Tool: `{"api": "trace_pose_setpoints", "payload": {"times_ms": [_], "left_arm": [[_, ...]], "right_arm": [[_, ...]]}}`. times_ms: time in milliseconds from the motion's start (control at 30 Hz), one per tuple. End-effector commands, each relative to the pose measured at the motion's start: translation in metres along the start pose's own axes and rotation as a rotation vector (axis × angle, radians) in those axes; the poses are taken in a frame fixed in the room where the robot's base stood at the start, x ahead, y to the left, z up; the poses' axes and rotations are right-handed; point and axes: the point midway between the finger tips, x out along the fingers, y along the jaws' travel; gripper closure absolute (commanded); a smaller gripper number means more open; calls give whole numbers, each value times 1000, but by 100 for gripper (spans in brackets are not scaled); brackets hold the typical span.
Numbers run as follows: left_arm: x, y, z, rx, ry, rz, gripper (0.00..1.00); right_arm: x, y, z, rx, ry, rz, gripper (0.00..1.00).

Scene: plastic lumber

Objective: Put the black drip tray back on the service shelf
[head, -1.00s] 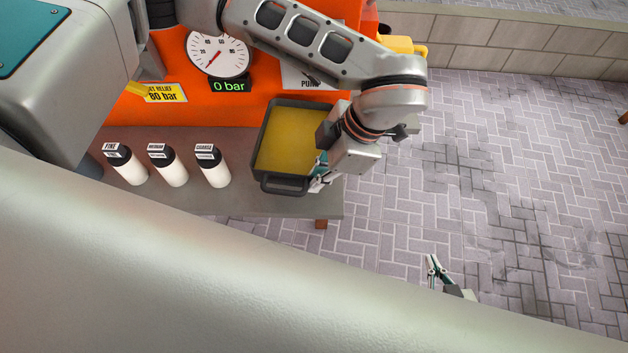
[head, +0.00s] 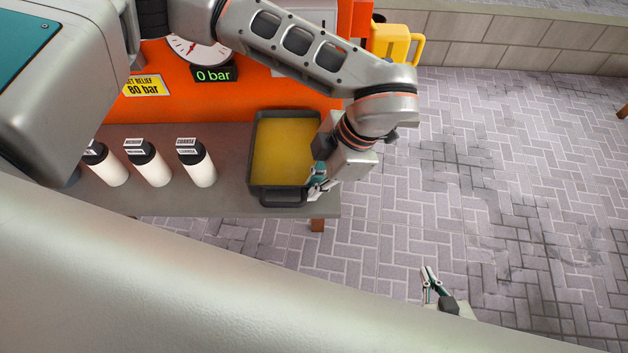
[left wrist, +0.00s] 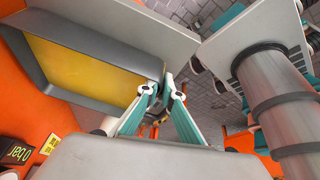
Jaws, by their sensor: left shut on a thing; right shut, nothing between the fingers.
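The black drip tray (head: 283,197), yellow inside, is over the right part of the grey service shelf (head: 228,190) in the head view. I cannot tell if its base touches the shelf. My left gripper (head: 316,185) is shut on the tray's right side near its front corner. The left wrist view shows the fingers (left wrist: 166,84) at the tray's grey rim (left wrist: 85,116); the exact contact is partly hidden. My right gripper (head: 428,278) is shut and empty, over the paving, clear of the shelf.
Several white bottles with black caps (head: 199,164) stand on the shelf left of the tray. An orange machine (head: 225,103) with a gauge and a "0 bar" display stands behind. A yellow jug (head: 397,43) is at the back right. The paving at right is open.

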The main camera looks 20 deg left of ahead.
Motion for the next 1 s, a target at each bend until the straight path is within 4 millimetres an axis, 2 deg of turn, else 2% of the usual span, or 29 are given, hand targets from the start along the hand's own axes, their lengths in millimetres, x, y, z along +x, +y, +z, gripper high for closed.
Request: {"api": "trace_pose_setpoints", "payload": {"times_ms": [567,967,1000], "left_arm": [[4,0,2,-1,-1,1,100],[10,0,4,-1,-1,1,100],[10,0,4,-1,-1,1,92]], "right_arm": [[0,0,-2,0,6,1,100],[2,-1,6,1,-3,-1,100],[3,-1,7,1,-4,-1,100]]}}
